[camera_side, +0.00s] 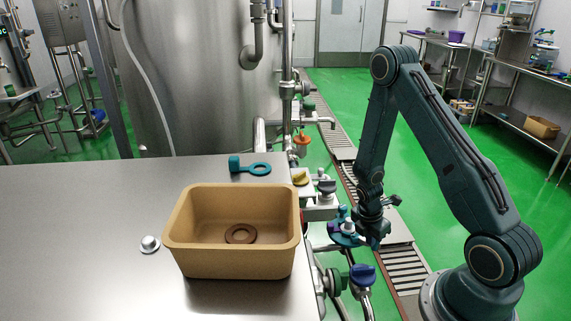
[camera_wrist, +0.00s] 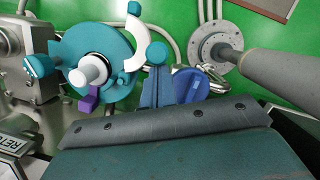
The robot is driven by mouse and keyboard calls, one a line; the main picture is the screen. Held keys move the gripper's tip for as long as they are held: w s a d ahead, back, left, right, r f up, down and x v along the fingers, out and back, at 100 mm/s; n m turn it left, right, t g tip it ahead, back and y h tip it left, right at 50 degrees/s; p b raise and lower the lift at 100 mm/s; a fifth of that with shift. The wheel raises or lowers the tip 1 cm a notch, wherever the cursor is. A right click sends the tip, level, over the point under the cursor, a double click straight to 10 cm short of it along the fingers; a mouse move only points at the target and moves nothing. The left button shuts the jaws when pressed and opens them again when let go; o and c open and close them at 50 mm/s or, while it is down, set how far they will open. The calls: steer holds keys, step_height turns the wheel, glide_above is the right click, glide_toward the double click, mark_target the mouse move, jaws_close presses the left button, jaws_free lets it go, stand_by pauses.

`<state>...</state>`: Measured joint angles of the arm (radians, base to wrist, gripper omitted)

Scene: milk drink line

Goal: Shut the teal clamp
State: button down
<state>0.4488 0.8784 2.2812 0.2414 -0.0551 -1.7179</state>
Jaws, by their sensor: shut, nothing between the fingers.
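The teal clamp (camera_wrist: 112,45) is around a port with a white stub (camera_wrist: 92,70) in the wrist view. It has rounded teal knobs at its left and upper right, and a curved white piece lies along its right side. A purple tab sticks out below the stub. In the side view the clamp (camera_side: 343,239) is low beside the pipework, partly hidden by my arm. I cannot tell how far it is open. My gripper (camera_wrist: 156,68) is shut and empty, just right of the clamp. I cannot tell whether it touches the clamp.
A tan bin (camera_side: 190,248) with a brown ring (camera_side: 240,233) stands on the steel table (camera_side: 70,235). A teal ring with a knob (camera_side: 260,169) and a small metal dome (camera_side: 150,243) lie near it. A blue-handled valve (camera_side: 362,274) and pipes crowd the area below the clamp.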

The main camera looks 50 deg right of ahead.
steer(key=shift+d, duration=0.15)
steer(key=shift+s+d+n+t, duration=0.15)
steer(key=shift+d+n, duration=0.25)
steer(key=shift+n, duration=0.4)
steer(key=shift+d+n+t, duration=0.25)
steer(key=shift+d+n, duration=0.1)
steer(key=shift+n, duration=0.45)
steer(key=shift+d+n+t, duration=0.3)
steer(key=shift+d+n, duration=0.35)
steer(key=shift+n, duration=0.45)
steer(key=shift+w+d, duration=0.85)
steer(key=shift+d, duration=0.3)
steer(key=shift+w+d, duration=0.85)
steer(key=shift+d, duration=0.3)
steer(key=shift+w+d, duration=0.1)
steer(key=shift+a, duration=0.2)
